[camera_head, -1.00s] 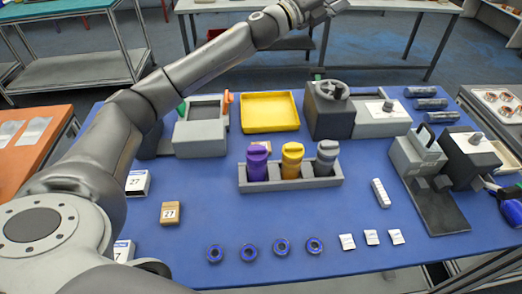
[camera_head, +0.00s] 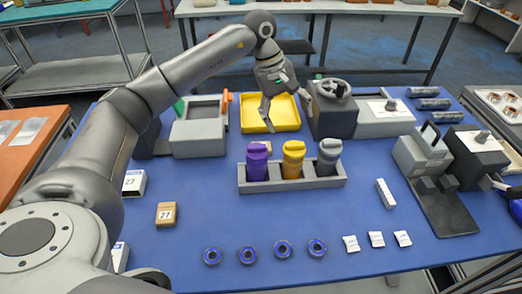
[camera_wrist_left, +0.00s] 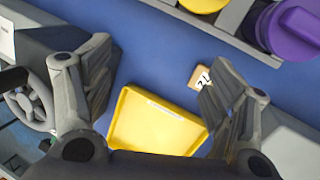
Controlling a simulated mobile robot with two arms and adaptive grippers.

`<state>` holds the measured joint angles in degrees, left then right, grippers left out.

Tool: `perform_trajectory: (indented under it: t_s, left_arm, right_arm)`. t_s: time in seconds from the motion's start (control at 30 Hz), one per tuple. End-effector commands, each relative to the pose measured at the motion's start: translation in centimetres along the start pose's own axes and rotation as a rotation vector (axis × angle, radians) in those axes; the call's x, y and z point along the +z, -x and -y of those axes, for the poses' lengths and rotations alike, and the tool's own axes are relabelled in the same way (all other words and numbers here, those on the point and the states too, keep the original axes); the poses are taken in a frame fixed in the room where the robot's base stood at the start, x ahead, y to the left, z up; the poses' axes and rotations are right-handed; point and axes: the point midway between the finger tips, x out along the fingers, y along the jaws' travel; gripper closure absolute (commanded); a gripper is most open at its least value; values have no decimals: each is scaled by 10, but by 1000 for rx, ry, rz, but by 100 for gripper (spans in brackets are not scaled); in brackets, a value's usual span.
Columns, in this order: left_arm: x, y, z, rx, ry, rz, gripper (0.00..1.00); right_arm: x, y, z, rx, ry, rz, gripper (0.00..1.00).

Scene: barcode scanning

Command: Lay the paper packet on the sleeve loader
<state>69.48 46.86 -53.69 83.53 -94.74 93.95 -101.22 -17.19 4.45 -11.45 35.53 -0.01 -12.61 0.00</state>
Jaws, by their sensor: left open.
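A small tan packet with a white number label (camera_wrist_left: 201,77) lies on the blue table in the left wrist view, between the yellow tray (camera_wrist_left: 150,128) and the bottle rack. It looks like paper, and the rack's bottles mostly hide it in the head view. My left gripper (camera_head: 287,108) is open and empty above the yellow tray, fingers pointing down. In the left wrist view its spread fingers (camera_wrist_left: 155,65) frame the tray, and the packet is beside the right finger. I cannot tell which grey device is the sleeve loader. My right gripper is out of view.
A rack (camera_head: 328,183) holds purple, yellow and grey bottles. A handwheel machine (camera_head: 331,108) stands right of the tray, a grey device (camera_head: 198,133) left. A tan "27" box (camera_head: 166,214), blue rings (camera_head: 248,255) and white packets (camera_head: 376,239) lie in front.

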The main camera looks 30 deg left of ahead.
Motion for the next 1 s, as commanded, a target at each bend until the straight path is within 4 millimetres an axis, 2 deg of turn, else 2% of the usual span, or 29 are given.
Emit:
perform_trajectory:
  t_s: [0.03, 0.1, 0.2, 0.3, 0.37, 0.6, 0.77, 0.87, 1.0]
  left_arm:
    - [-8, 0, 16, -69, -45, -36, 21]
    - [-18, 2, 35, -159, -99, -76, 21]
    - [-28, 7, 54, -251, -146, -110, 21]
    - [-32, 9, 63, -298, -168, -124, 21]
    - [-33, 6, 67, -310, -173, -124, 21]
    - [-39, -29, 78, -311, -172, -123, 21]
    - [-41, -42, 81, -309, -172, -124, 21]
    - [-42, -49, 81, -309, -172, -123, 21]
    - [-47, -69, 84, -311, -171, -121, 21]
  right_arm:
    - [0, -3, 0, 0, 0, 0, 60]
    - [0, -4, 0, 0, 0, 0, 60]
    - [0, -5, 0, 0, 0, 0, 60]
    - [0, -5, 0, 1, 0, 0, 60]
    - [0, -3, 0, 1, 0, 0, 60]
    - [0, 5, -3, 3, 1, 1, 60]
    - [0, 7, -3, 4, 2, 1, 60]
    - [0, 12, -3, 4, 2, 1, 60]
    - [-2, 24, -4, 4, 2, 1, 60]
